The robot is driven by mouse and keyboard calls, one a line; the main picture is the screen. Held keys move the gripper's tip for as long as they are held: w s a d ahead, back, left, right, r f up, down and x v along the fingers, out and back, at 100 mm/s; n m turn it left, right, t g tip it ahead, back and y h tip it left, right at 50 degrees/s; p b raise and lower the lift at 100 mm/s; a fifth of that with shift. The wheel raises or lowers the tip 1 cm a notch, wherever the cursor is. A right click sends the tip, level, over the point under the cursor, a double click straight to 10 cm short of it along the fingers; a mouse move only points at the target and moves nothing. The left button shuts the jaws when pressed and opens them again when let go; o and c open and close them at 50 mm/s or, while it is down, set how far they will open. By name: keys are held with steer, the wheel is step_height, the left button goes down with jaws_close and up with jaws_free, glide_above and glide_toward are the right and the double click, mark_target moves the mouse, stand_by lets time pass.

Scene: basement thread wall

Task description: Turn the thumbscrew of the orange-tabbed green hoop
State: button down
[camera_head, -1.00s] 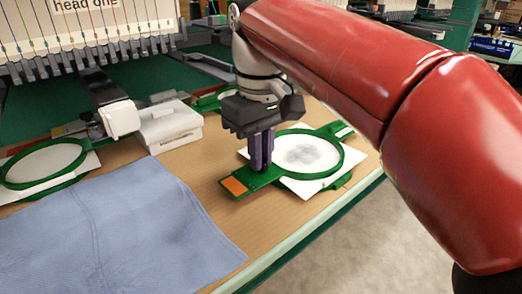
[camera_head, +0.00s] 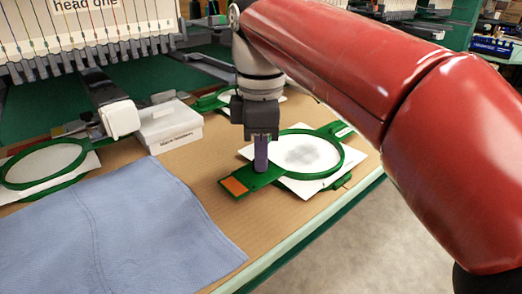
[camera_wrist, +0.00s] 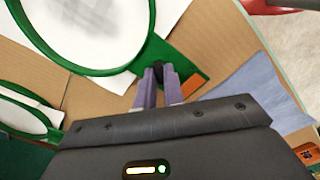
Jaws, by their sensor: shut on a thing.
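The green hoop (camera_head: 341,160) with the orange tab (camera_head: 234,186) lies on the table at the right, holding white fabric (camera_head: 303,153) with a grey patch. My gripper (camera_head: 261,170) points down at the hoop's tabbed end. In the wrist view the hoop (camera_wrist: 152,22) fills the upper left and the orange tab (camera_wrist: 193,86) shows right of the fingers. My purple fingers (camera_wrist: 159,80) are shut on the small dark thumbscrew (camera_wrist: 158,67) between hoop ring and tab. The fingers hide most of the thumbscrew.
A blue denim cloth (camera_head: 120,245) lies at the front left. Another green hoop (camera_head: 45,163) is at the far left, and a white box (camera_head: 170,128) stands behind. The embroidery machine head (camera_head: 90,35) is at the back left. The table's front edge (camera_head: 300,240) is close to the orange-tabbed hoop.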

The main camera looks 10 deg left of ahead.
steer(key=shift+n, duration=0.9)
steer(key=c, duration=1.5)
jaws_free()
steer(key=shift+r, duration=3.9)
